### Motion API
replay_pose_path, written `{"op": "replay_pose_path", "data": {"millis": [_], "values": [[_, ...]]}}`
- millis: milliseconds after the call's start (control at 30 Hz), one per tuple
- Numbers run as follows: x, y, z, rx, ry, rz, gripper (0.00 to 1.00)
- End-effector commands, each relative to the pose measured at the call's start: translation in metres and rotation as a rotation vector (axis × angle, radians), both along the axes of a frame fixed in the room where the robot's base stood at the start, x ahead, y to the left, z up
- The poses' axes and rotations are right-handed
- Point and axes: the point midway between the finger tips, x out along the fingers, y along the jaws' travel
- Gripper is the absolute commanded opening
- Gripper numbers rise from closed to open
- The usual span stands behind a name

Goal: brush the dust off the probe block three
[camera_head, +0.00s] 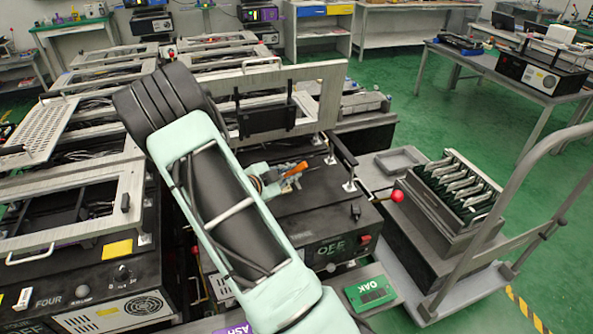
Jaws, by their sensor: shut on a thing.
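My gripper (272,184) shows just right of my pale green arm, above the dark top of the middle fixture (318,222). It is shut on a tool with an orange handle (296,169), seemingly the brush. The tool's working end is hidden or too small to make out. A raised metal frame (325,90) stands upright behind it, with a black block (266,115) on it. Dust is too fine to see.
A red-ball lever (397,196) sticks out at the fixture's right. A cart (433,278) holds a rack of boards (460,185) and an empty grey tray (400,160). A fixture labelled FOUR (85,290) stands at left. Green floor is open at right.

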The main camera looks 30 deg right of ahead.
Motion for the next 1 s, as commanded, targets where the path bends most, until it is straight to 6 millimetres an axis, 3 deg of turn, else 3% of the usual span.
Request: {"op": "replay_pose_path", "data": {"millis": [533,1000], "values": [[-0.008,-0.027,-0.003,0.001,0.001,-0.001,0.0],[0.0,0.001,0.001,0.001,0.0,0.001,0.0]]}}
